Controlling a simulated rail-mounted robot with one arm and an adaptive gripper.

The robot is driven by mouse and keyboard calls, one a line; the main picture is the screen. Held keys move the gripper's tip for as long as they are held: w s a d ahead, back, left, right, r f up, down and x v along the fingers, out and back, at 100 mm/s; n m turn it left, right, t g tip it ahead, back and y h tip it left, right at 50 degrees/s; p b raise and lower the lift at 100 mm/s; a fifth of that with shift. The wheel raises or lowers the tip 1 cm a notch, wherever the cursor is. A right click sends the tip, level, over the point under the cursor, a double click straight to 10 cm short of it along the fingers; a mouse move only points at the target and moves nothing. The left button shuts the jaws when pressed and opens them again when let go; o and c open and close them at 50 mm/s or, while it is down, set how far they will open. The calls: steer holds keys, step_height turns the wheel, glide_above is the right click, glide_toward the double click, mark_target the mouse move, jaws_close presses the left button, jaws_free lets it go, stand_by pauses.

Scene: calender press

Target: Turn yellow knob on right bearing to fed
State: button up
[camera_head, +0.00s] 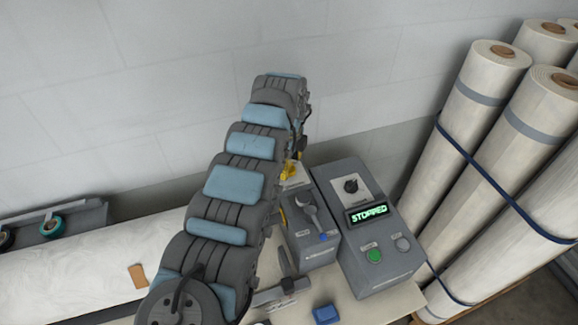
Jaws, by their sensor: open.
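A small yellow part (288,171), which looks like the yellow knob, shows just right of my arm, above a grey box. My arm covers most of the area around it, and the bearing itself is hidden. I cannot read any mark or tell the knob's setting. My gripper (301,140) is open and mostly hidden behind the far end of my arm; only a dark sliver shows, just above the yellow part. I cannot tell whether they touch.
A grey control box (378,250) shows "STOPPED", with a black selector and green button. A blue block (326,314) lies in front. Tall strapped rolls (490,130) stand right. A large white roll (80,270) lies left.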

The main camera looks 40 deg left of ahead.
step_height(320, 180, up, 11)
steer(key=shift+r, duration=0.15)
stand_by(0.7)
